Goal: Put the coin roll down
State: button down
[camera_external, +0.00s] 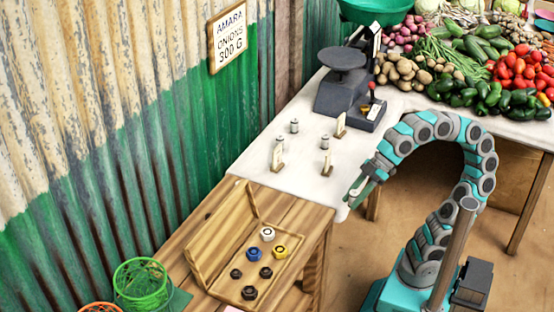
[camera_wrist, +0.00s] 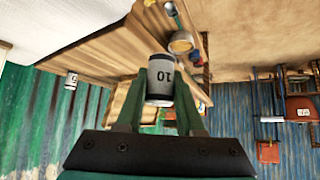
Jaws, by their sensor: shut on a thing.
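The coin roll (camera_wrist: 160,78) is a pale grey cylinder with a dark end band and the number 10 on it. In the wrist view it sits between the two green fingers of my gripper (camera_wrist: 159,92), which is shut on it. In the outside view my gripper (camera_external: 360,187) hangs at the front right edge of the white counter (camera_external: 255,160), near its corner with the wooden table. The coin roll is hard to make out there. Small silver cylinders (camera_external: 294,126) stand on the counter, with another (camera_external: 325,142) to the right, among small wooden tags (camera_external: 326,164).
A dark scale (camera_external: 343,88) stands farther back on the counter, with vegetables (camera_external: 480,70) behind it. A wooden tray (camera_external: 222,283) with several coloured pieces lies on the wooden table (camera_external: 185,228). A green basket (camera_external: 141,284) is at lower left. A corrugated wall (camera_external: 150,120) borders the left side.

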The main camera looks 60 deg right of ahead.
jog(key=w+a, duration=0.3)
jog(key=w, duration=0.1)
jog(key=w+a+f, duration=0.1)
jog(key=w+a, duration=0.1)
jog(key=w, duration=0.3)
jog(key=w+a, duration=0.3)
jog(key=w, duration=0.1)
jog(key=shift+w+a+f, duration=0.25)
jog(key=shift+w+a, duration=0.1)
jog(key=shift+f+b, duration=0.35)
jog(key=shift+f, duration=1.4)
jog(key=shift+f, duration=0.15)
jog(key=c, duration=0.5)
grip_release()
jog(key=shift+c, duration=0.2)
jog(key=shift+s+d+r, duration=0.15)
jog(key=shift+r, duration=0.2)
jog(key=v, duration=1.1)
jog(key=shift+d+r+p, duration=0.15)
jog(key=shift+d+p, duration=0.05)
jog(key=shift+p, duration=0.1)
jog(key=shift+o, duration=0.4)
jog(key=shift+s, duration=0.1)
